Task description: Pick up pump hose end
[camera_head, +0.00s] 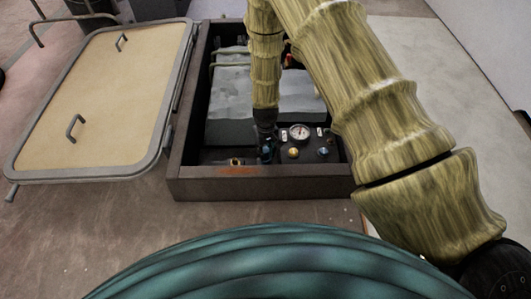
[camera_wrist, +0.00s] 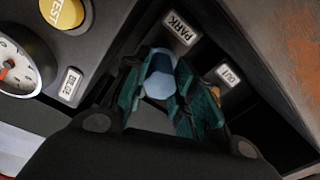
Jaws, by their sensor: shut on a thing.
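I cannot tell whether the hose end is still seated or lifted.
The dark box (camera_head: 262,187) has raised walls around my gripper. A gauge (camera_head: 299,132) and knobs (camera_head: 293,153) sit close to the right of it. A yellow TEST button (camera_wrist: 62,12) is nearby. The hatch lid (camera_head: 100,92) lies open to the left.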

